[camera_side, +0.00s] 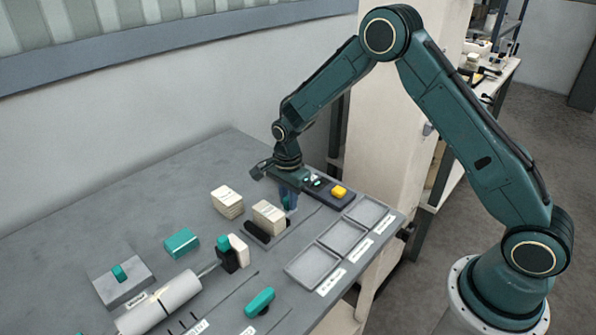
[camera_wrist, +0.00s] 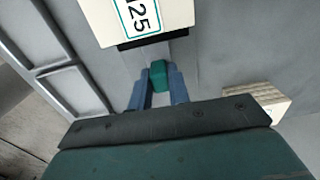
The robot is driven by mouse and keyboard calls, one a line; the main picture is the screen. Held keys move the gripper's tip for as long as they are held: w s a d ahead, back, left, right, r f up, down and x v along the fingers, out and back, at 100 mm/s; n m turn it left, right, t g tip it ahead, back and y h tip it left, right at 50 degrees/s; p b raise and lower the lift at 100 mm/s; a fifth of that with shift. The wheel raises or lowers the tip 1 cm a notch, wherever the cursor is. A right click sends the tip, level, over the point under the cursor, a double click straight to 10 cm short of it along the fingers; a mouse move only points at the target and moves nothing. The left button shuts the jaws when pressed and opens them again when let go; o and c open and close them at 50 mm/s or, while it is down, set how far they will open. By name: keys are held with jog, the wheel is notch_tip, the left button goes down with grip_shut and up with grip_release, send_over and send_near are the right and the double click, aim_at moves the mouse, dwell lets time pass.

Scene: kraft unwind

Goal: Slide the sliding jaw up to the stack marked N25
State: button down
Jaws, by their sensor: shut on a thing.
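The cream stack marked N25 (camera_wrist: 135,18) shows at the top of the wrist view, with a dark edge along its near side. In the side view a cream stack (camera_side: 268,217) stands left of my gripper, beside a black bar (camera_side: 257,232); its mark is not readable there. My gripper (camera_wrist: 156,88) points down with its blue fingers shut on the teal handle (camera_wrist: 158,72) of the sliding jaw. In the side view my gripper (camera_side: 288,200) is low over the bench. The jaw's body is mostly hidden, so I cannot tell whether it touches the stack.
A second cream stack (camera_side: 227,202) stands farther left. Shallow grey trays (camera_side: 313,265) line the bench's right edge. A dark box with a yellow button (camera_side: 339,191) lies behind my gripper. A white roll (camera_side: 160,303) and teal pieces (camera_side: 181,243) occupy the front left.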

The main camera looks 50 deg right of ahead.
aim_at(286, 200)
jog(key=shift+a, duration=0.6)
jog(key=c, duration=1.3)
grip_release()
jog(key=shift+r, duration=0.1)
notch_tip(286, 200, up, 14)
jog(key=shift+f, duration=0.15)
